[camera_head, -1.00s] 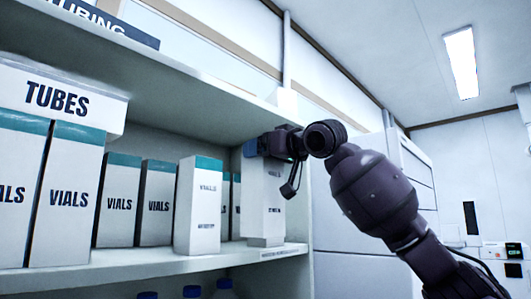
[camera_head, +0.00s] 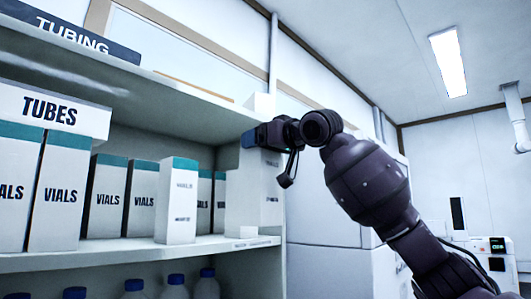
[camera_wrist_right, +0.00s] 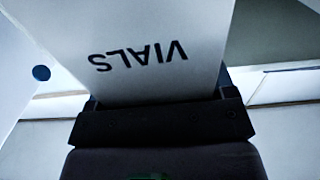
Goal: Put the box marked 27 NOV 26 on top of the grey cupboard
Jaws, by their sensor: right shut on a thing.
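My right gripper (camera_head: 256,139) is shut on the upper part of a white box (camera_head: 272,195) at the right end of the shelf. The box is upright. The wrist view shows "VIALS" on the held box (camera_wrist_right: 150,35), upside down in the picture. I cannot read a date on it. Whether its base touches the shelf I cannot tell. A pale grey cabinet (camera_head: 325,215) stands right of the shelf, partly behind my right arm; it may be the grey cupboard. Its top is mostly hidden. My left gripper is not in view.
Several white VIALS boxes with teal tops stand on the shelf (camera_head: 135,249), one (camera_head: 178,205) further forward. A TUBES box (camera_head: 50,110) lies across two at left. An upper board (camera_head: 190,97) hangs above. Blue-capped bottles (camera_head: 176,285) stand below.

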